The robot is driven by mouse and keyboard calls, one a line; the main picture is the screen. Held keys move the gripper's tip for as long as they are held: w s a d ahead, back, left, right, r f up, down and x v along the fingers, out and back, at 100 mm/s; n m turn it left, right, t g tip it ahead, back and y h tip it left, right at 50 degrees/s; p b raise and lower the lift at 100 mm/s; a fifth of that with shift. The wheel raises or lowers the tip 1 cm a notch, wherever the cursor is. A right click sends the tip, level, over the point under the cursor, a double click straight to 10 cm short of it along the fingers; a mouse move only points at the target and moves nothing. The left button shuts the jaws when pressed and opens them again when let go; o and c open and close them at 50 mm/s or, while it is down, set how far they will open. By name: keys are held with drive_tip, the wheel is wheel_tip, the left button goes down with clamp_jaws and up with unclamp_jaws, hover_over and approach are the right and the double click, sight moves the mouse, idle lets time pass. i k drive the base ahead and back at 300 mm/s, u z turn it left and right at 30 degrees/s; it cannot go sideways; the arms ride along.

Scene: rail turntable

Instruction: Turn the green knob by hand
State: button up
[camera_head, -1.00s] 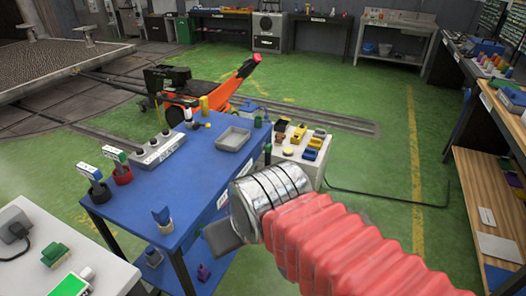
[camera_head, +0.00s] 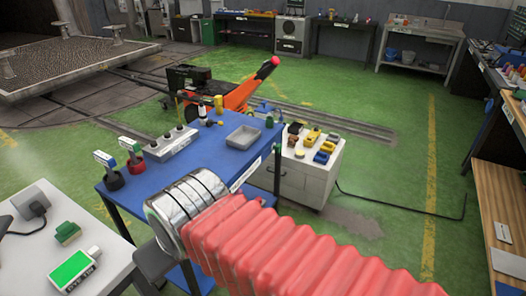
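I cannot make out a clear green knob. A small dark green piece (camera_head: 269,120) stands at the right end of the blue table (camera_head: 215,165); it is too small to tell what it is. A grey box with several knobs (camera_head: 172,143) sits on the table's left part, and its knobs look dark or grey, not green. My gripper (camera_head: 153,264) shows only as a dark grey part beyond the metal cuff, low in front of the blue table and apart from the knob box. Its fingertips are hidden or too unclear to read.
A white cabinet (camera_head: 308,180) with small coloured items stands right of the blue table. A grey tray (camera_head: 243,137) and labelled holders (camera_head: 131,155) are on the table. A pale bench (camera_head: 25,235) is at lower left.

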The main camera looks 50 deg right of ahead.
sight(278, 147)
drive_tip(key=u, duration=2)
drive_tip(key=k, duration=1.1)
drive_tip(key=z, duration=2.1)
